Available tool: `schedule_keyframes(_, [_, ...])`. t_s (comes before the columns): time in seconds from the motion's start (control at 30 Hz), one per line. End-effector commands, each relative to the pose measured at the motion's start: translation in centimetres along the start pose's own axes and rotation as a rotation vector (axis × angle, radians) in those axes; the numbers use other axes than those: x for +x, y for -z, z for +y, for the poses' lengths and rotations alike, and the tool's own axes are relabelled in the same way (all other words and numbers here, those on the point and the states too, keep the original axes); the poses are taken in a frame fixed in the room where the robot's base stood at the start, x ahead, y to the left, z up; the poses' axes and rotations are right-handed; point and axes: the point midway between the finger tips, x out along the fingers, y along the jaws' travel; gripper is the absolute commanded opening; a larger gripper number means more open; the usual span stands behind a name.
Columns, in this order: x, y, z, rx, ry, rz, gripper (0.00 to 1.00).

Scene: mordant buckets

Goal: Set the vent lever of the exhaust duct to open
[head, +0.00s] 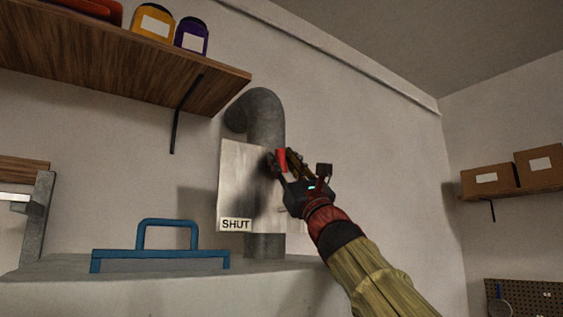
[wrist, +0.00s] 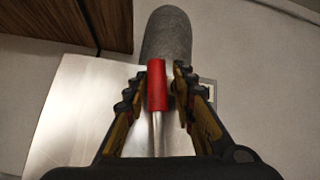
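The vent lever has a red grip (head: 281,160) on a bare metal rod. It stands in front of a pale metal plate (head: 240,180) on the grey exhaust duct (head: 266,115). A "SHUT" label (head: 236,224) is at the plate's lower left. My gripper (head: 285,163) is at the lever.
A wooden shelf (head: 130,52) with jars hangs at the upper left, near the duct's bend. A blue handled frame (head: 160,258) stands on the light surface below. Boxes (head: 490,178) sit on a right-hand shelf. The wall right of the duct is clear.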

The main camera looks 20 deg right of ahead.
Motion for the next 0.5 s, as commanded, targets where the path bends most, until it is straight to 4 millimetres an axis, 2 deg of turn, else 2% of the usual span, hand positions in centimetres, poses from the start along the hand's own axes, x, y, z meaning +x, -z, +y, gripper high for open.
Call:
schedule_keyframes(0.13, [0.01,-0.04,0.03,0.0,-0.001,-0.001,0.36])
schedule_keyframes(0.5, [-0.28,-0.13,0.04,-0.001,-0.001,-0.001,0.36])
